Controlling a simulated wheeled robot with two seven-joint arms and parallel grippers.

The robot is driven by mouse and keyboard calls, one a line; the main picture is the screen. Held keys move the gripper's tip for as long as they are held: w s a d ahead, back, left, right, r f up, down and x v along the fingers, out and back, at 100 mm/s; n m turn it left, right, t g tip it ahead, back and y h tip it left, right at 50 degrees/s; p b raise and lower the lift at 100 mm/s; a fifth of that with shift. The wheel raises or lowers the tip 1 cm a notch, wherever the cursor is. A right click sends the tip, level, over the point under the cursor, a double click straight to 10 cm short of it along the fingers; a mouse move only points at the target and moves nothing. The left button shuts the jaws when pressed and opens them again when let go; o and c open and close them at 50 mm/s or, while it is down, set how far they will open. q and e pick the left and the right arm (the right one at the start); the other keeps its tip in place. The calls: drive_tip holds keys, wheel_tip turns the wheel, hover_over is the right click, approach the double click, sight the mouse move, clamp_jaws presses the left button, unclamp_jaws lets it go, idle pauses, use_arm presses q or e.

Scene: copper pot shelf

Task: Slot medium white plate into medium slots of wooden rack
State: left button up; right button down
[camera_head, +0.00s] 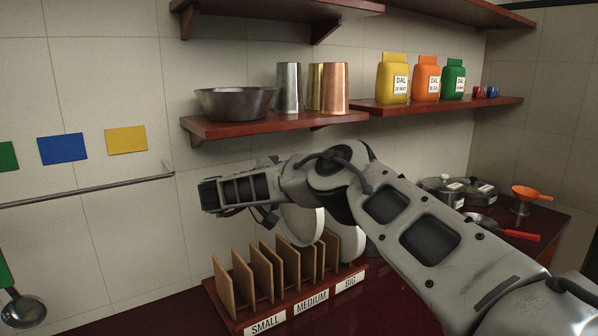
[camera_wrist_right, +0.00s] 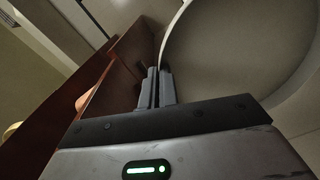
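The wooden rack (camera_head: 226,313) stands on the dark red counter, with brown dividers and labels SMALL, MEDIUM and BIG. A white plate (camera_head: 302,222) shows above its medium part, tilted, with its lower edge near the divider tops. My right gripper (camera_head: 268,217) is at the left of this plate, partly hidden by my arm. In the right wrist view its fingers (camera_wrist_right: 160,88) are close together at the left rim of a large pale plate (camera_wrist_right: 235,45); they appear shut on it, though the contact is unclear. A second, bigger white plate (camera_head: 352,242) stands behind at the BIG end. My left gripper is not visible.
A metal rail (camera_head: 90,190) runs along the left wall. My right arm crosses above the counter.

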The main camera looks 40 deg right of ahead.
sight(309, 216)
wheel_tip(309, 216, down, 9)
drive_tip(key=shift+r+b, duration=0.1)
drive_tip(key=shift+b, duration=1.05)
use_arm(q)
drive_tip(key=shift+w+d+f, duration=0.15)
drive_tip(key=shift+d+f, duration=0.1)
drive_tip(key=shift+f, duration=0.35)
use_arm(e)
drive_tip(key=shift+f, duration=0.65)
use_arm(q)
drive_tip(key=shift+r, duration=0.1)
use_arm(e)
drive_tip(key=c, duration=1.6)
unclamp_jaws()
drive_tip(key=shift+c, duration=0.4)
drive_tip(key=shift+a, duration=0.15)
